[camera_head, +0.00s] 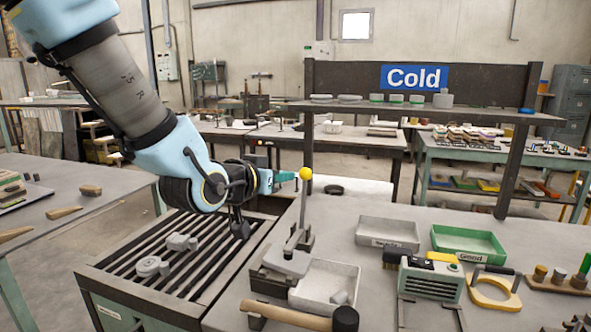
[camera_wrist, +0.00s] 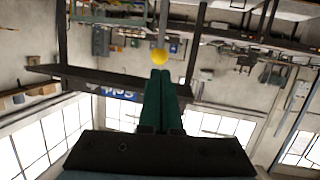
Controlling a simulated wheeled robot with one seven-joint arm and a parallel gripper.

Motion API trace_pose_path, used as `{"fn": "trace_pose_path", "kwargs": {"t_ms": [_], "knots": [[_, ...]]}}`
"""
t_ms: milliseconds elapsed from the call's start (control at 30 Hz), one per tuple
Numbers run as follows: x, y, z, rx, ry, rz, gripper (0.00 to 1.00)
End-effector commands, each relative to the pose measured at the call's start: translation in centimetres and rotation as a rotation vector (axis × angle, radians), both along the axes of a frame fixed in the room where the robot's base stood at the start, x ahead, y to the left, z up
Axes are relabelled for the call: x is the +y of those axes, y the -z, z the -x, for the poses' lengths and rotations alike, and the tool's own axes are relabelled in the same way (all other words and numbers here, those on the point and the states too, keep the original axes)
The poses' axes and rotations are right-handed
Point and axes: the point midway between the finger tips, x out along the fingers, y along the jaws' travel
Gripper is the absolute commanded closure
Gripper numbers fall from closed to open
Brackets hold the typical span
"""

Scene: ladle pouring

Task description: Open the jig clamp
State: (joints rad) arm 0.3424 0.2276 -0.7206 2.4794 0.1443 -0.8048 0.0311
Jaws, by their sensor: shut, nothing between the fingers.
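The jig clamp (camera_head: 288,261) stands on the grey workbench, with its lever (camera_head: 301,215) pointing up, slightly tilted. The lever ends in a yellow ball knob (camera_head: 306,173), which also shows in the wrist view (camera_wrist: 160,56). My gripper (camera_head: 294,176) is shut and empty, its teal fingers pointing at the knob from the left. In the wrist view my fingertips (camera_wrist: 160,75) lie just below the knob in the picture. They are very close to it; I cannot tell whether they touch.
A slatted rack (camera_head: 190,255) with grey castings lies below my arm. A mallet (camera_head: 300,316) lies at the bench front. A grey tray (camera_head: 388,233) and a green tray (camera_head: 468,243) stand to the right. A dark shelf frame (camera_head: 420,112) with a Cold sign rises behind.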

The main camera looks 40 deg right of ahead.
Motion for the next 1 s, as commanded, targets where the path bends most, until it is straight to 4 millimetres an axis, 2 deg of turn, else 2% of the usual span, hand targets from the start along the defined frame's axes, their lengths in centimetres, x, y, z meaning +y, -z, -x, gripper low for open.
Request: {"fn": "trace_pose_path", "kwargs": {"t_ms": [200, 400, 1000], "knots": [[-2.9, 0.8, -1.0, 0.004, 0.001, -0.001, 1.0], [-4.4, 1.2, -1.7, 0.001, 0.001, 0.0, 1.0], [-5.0, 1.3, -1.9, 0.005, 0.0, -0.011, 1.0]]}}
